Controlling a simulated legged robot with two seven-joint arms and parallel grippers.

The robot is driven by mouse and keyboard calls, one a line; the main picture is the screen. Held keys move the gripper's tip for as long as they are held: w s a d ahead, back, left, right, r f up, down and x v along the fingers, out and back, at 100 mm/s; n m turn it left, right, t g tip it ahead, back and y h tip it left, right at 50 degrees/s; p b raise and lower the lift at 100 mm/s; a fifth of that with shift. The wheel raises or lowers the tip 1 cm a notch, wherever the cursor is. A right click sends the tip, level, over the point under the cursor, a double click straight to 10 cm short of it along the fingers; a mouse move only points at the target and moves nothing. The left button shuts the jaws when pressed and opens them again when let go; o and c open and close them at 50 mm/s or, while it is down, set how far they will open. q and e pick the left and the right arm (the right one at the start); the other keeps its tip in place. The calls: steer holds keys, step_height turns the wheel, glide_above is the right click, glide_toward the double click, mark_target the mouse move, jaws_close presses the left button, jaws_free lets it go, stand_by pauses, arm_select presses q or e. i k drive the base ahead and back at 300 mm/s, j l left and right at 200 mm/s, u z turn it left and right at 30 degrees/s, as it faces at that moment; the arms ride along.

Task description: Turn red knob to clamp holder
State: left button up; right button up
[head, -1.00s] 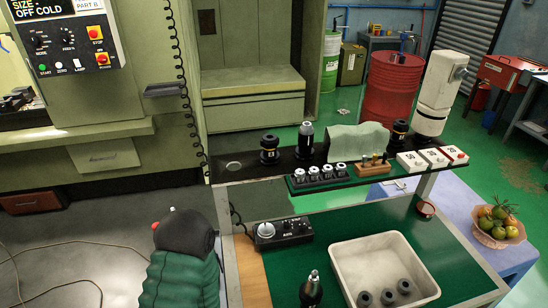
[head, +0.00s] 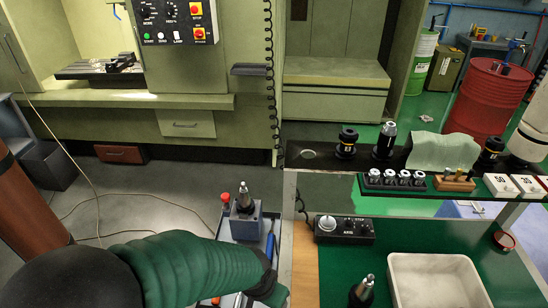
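The red knob (head: 225,198) shows at the left side of a grey clamp block (head: 246,226) on a small stand left of the workbench. A tool holder (head: 244,199) with a silver tapered top stands upright in the block. Whether the block grips it tightly cannot be told. My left arm, in a green sleeve, reaches across the lower part of the head view, in front of the stand. Its far end bends down toward the bottom edge, right of and nearer than the block. I see no fingers of my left gripper. My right gripper is not in view.
A blue-handled tool (head: 270,246) lies beside the block. The bench holds a control box (head: 344,230), a cream tray (head: 440,262) and another dark tool holder (head: 362,291). A shelf with a row of collets (head: 396,178) runs behind. The floor left of the stand has a loose cable.

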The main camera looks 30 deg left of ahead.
mark_target(225, 197)
steer(key=k+l+u, duration=0.1)
steer(key=u, duration=1.2)
steer(key=j, duration=0.5)
steer(key=i+j, duration=0.1)
steer(key=j, duration=0.4)
